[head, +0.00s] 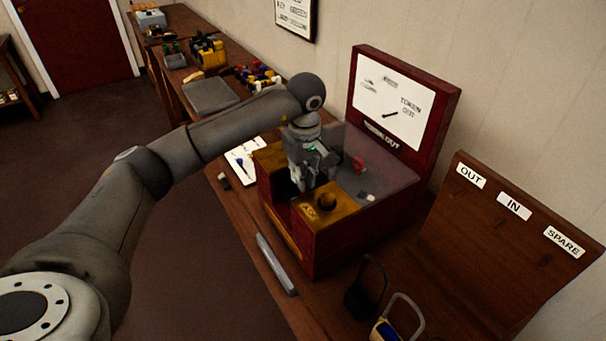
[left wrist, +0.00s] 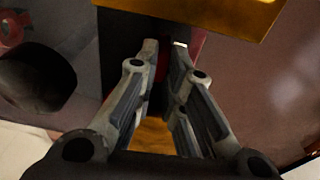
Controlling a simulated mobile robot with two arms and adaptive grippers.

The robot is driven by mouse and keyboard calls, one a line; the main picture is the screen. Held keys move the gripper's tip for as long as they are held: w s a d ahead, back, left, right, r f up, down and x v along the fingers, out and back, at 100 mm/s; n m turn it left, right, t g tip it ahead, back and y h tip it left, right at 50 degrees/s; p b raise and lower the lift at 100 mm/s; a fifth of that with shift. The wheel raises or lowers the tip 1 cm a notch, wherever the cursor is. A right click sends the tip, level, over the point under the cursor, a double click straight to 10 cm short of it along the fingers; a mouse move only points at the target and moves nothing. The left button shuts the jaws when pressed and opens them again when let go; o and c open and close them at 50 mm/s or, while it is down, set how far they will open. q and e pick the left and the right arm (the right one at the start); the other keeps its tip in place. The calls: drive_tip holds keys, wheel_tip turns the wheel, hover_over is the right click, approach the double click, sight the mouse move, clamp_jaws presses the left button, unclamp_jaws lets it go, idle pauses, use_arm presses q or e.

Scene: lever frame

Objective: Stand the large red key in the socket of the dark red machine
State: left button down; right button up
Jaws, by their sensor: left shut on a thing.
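The dark red machine (head: 336,248) stands on the bench, with yellow panels, a grey top and an upright board at its back. My left gripper (head: 314,182) is over its front part, pointing down. In the left wrist view the fingers (left wrist: 165,48) are close together, with a narrow strip of red between them, seemingly the large red key (left wrist: 162,64). Most of the key is hidden by the fingers, and I cannot tell how far it reaches down. The socket cannot be made out. My right gripper is in neither view.
A small red part (head: 359,165) is on the machine's grey top. A wooden board (head: 515,240) labelled OUT, IN and SPARE stands at right. A grey bar (head: 276,264) lies along the bench front.

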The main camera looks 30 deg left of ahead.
use_arm(q)
drive_tip(key=shift+f+b, duration=0.3)
drive_tip(key=shift+f, duration=0.15)
drive_tip(key=c, duration=1.5)
unclamp_jaws()
drive_tip(key=shift+o, duration=0.2)
drive_tip(key=shift+s+d+r+p, duration=0.15)
drive_tip(key=shift+r+p, duration=0.85)
drive_tip(key=shift+r, duration=0.8)
drive_tip(key=shift+s+d+r+p, duration=0.15)
drive_tip(key=shift+r+p, duration=0.85)
drive_tip(key=shift+r, duration=0.75)
